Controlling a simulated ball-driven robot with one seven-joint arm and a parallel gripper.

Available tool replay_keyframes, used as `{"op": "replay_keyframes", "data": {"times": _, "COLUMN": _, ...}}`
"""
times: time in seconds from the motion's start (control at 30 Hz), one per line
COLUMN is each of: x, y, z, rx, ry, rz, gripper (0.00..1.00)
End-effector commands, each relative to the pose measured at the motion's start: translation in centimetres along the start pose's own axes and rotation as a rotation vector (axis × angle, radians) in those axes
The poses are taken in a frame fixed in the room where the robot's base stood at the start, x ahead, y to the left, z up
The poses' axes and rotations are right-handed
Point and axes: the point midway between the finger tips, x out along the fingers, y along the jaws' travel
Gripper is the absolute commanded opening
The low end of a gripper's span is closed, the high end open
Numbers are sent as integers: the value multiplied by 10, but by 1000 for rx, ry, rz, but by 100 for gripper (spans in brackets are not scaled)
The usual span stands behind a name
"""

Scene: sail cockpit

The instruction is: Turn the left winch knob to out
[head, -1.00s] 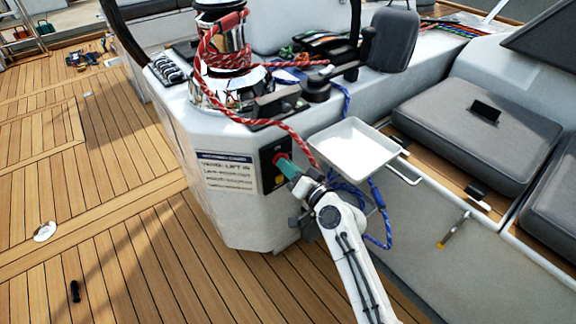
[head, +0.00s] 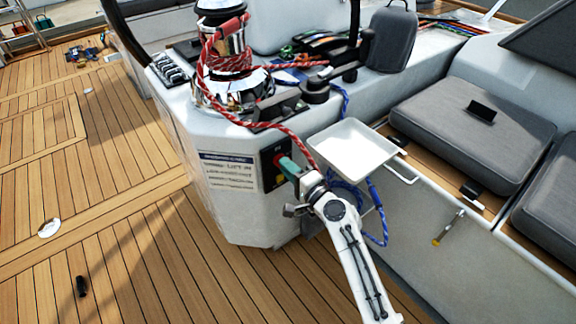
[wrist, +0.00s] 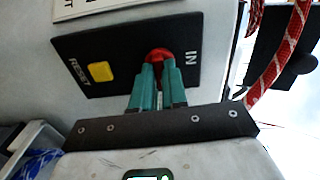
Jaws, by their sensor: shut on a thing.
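The red winch knob (wrist: 157,54) sits on a black switch panel (wrist: 110,66) on the white winch pedestal. In the wrist view the panel carries the word IN beside the knob and a yellow RESET button (wrist: 100,72) on the other side. The teal fingers of my gripper (wrist: 154,72) are closed around the knob and cover much of it. In the head view my gripper (head: 284,162) reaches the panel (head: 272,167) from the lower right. The knob's pointing direction and any OUT mark are hidden or not readable.
A white tray (head: 352,150) stands just right of my gripper. A blue rope (head: 376,205) hangs beside my arm. A red rope (head: 285,128) runs from the chrome winch (head: 228,85) down past the panel. Grey seat cushions (head: 474,122) lie at right. The teak deck at left is largely open.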

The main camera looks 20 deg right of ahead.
Motion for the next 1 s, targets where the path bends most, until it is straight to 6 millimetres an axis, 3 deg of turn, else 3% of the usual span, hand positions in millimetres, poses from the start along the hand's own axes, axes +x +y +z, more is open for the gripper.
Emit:
{"op": "replay_keyframes", "data": {"times": 0.67, "x": -1, "y": 2, "z": -1, "rx": 62, "ry": 2, "rz": 3, "gripper": 0}}
{"op": "replay_keyframes", "data": {"times": 0.7, "x": -1, "y": 2, "z": -1, "rx": 62, "ry": 2, "rz": 3, "gripper": 16}}
{"op": "replay_keyframes", "data": {"times": 0.93, "x": 0, "y": 1, "z": -1, "rx": 60, "ry": 1, "rz": 1, "gripper": 38}}
{"op": "replay_keyframes", "data": {"times": 1.0, "x": 0, "y": 1, "z": 0, "rx": 60, "ry": 1, "rz": 1, "gripper": 38}}
